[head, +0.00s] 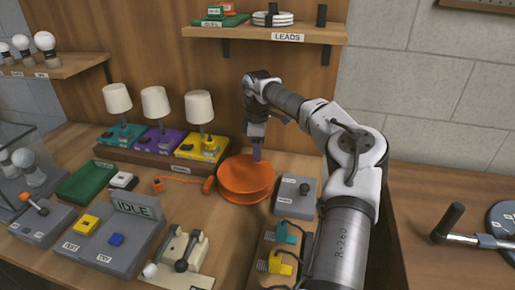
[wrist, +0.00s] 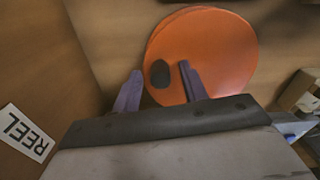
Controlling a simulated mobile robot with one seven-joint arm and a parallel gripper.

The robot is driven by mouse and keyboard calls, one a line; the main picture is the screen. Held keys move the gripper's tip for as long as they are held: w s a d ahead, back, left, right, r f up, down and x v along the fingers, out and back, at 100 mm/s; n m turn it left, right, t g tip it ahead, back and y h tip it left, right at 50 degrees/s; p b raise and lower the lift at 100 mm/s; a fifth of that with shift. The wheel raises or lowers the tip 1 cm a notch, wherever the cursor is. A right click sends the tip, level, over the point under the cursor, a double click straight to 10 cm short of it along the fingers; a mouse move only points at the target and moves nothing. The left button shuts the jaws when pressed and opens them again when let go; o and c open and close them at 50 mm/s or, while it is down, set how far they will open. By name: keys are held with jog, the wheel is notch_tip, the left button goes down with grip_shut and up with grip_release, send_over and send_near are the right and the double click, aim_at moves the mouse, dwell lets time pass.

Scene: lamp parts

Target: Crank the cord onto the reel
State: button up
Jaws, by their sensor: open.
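The orange reel (head: 246,182) lies flat on the bench in the middle of the head view; its top disc (wrist: 215,45) fills the upper part of the wrist view. A dark crank knob (wrist: 160,77) on the disc appears between my purple fingers in the wrist view. My gripper (head: 256,154) is open above the reel's back right side, pointing down; it shows no grip on the knob (wrist: 160,68). Whether the fingers are level with the knob I cannot tell. An orange cord piece (head: 160,185) lies on the bench left of the reel.
Three lamps on a wooden stand (head: 165,163) are behind and left of the reel. A grey box (head: 296,197) is close on its right. A console with an IDLE sign (head: 132,209) and a lever unit (head: 184,251) stand in front. A shelf (head: 265,33) hangs above.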

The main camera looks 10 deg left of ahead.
jog(key=shift+r, duration=0.15)
notch_tip(320, 180, up, 7)
jog(key=shift+r+b, duration=0.15)
jog(key=shift+b, duration=0.6)
